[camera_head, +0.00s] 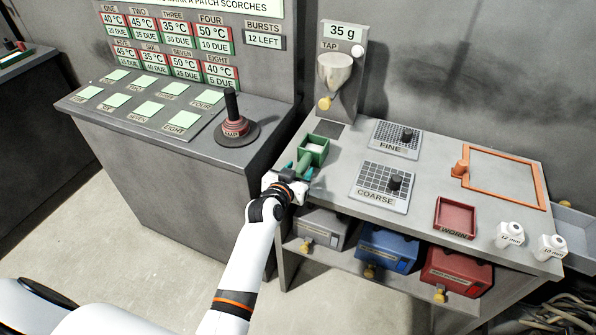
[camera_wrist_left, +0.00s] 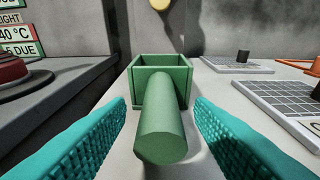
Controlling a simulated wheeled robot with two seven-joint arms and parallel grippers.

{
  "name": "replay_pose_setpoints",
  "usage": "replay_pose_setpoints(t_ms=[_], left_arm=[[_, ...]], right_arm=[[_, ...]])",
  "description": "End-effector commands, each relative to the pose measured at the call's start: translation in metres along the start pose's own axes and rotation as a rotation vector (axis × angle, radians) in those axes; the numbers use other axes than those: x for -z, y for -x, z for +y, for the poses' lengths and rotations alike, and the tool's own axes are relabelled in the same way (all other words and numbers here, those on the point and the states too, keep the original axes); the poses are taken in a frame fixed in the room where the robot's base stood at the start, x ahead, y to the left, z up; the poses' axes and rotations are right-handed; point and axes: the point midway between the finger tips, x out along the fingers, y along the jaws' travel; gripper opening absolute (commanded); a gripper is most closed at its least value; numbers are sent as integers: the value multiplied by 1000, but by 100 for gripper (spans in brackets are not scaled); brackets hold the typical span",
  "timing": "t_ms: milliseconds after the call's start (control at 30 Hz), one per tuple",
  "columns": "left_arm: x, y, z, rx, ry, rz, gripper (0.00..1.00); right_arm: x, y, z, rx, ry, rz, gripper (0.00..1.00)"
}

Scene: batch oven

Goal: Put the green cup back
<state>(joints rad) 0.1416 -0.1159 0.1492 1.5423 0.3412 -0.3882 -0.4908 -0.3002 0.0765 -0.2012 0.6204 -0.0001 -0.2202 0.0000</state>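The green cup (camera_head: 316,144) is a small square green box with a round green handle. It stands upright on the grey bench, near the bench's left end, and something pale shows inside it. In the left wrist view, the cup (camera_wrist_left: 139,84) is straight ahead and its handle (camera_wrist_left: 163,120) points towards me. My left gripper (camera_head: 302,172) is open, with its teal fingers on either side of the handle and a visible gap on both sides. The cup's inside is hidden in the wrist view. My right gripper is not in view.
A dispenser (camera_head: 335,72) reading 35 g stands behind the cup, with a dark pad (camera_head: 330,128) below it. FINE (camera_head: 396,138) and COARSE (camera_head: 383,186) grids lie to the right. A console with a red-based lever (camera_head: 235,128) stands left. Drawers (camera_head: 386,250) sit under the bench.

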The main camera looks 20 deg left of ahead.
Motion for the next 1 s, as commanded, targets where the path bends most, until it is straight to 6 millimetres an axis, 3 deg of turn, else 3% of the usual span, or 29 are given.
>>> replay_pose_setpoints(t_ms=[267,800,1000], left_arm=[[-2,5,0,-1,0,0,48],[-1,101,0,-1,0,2,48],[-2,119,0,-1,-1,0,48]], right_arm=[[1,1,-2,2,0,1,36],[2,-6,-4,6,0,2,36],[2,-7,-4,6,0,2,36]])
